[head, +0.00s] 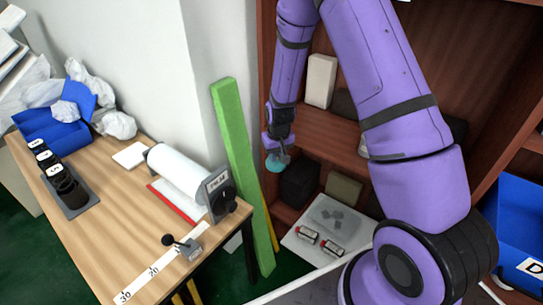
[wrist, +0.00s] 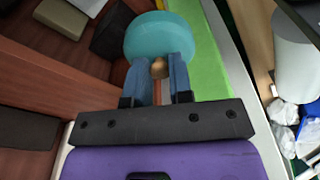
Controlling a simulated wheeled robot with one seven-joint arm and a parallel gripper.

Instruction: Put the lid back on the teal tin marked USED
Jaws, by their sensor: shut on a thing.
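My gripper (wrist: 159,72) is shut on the small brown knob of a round teal lid (wrist: 160,34) in the wrist view. The knob sits between the two blue-grey fingers and the lid's disc lies beyond them. In the head view my gripper (head: 278,145) hangs with the teal lid (head: 277,161) below it, in front of the wooden shelf and right of the green board. I see no teal tin and no USED mark in either view.
A green board (head: 240,165) leans at the wall beside the shelf (head: 325,135), which holds several boxes. A white tray (head: 300,252) with small items lies below the lid. The wooden table (head: 120,205) bears a paper roll (head: 178,172) and dark cups.

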